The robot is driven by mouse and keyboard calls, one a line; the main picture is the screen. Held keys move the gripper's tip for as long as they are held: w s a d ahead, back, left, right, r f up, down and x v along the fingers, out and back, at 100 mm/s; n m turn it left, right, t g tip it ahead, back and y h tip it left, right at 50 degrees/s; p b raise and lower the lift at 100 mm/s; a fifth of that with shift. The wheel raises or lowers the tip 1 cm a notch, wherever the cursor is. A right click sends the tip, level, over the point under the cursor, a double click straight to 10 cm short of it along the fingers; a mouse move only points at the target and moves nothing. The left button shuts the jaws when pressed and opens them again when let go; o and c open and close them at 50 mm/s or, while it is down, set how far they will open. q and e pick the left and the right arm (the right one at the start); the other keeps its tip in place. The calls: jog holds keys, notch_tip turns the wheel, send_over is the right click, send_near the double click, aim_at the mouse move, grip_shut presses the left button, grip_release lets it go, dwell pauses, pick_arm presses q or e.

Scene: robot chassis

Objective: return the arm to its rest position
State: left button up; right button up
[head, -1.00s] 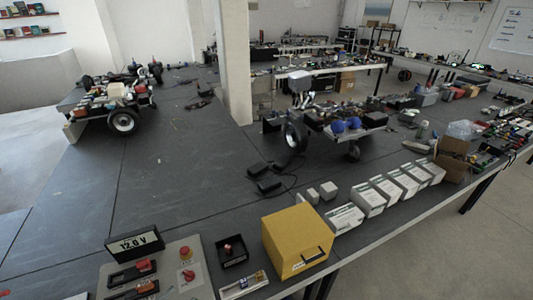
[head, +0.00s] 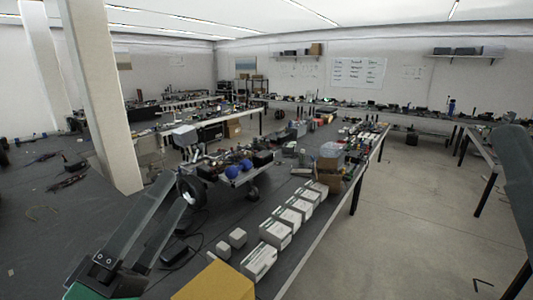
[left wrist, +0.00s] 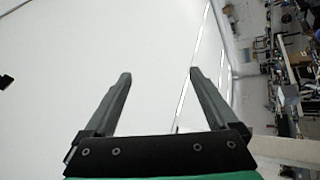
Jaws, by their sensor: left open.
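My left gripper (head: 175,190) is raised at the lower left of the head view, its two long grey fingers apart and pointing up. Nothing is between the fingers. The left wrist view also shows the gripper (left wrist: 159,73) open and empty, pointed toward a pale, bare surface with the room's shelves and benches turned sideways at the right. A dark grey shape at the right edge of the head view may be part of my other arm; its gripper does not show.
A wheeled robot chassis (head: 222,173) stands on the dark table behind the gripper. A row of white boxes (head: 276,233) runs along the table edge. A yellow box (head: 215,284) is at the bottom. A white pillar (head: 103,100) rises at the left. Open floor lies right.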

pick_arm(q)
jog(key=s+a+r+m+t+y, duration=0.5)
jog(key=s+r+m+y, duration=0.3)
jog(key=s+r+m, duration=0.25)
notch_tip(320, 180, up, 14)
jog(key=h+p, duration=0.1)
jog(key=p, duration=1.3)
jog(key=shift+d+r, duration=0.2)
jog(key=shift+d, duration=0.05)
jog(key=shift+s+f, duration=0.1)
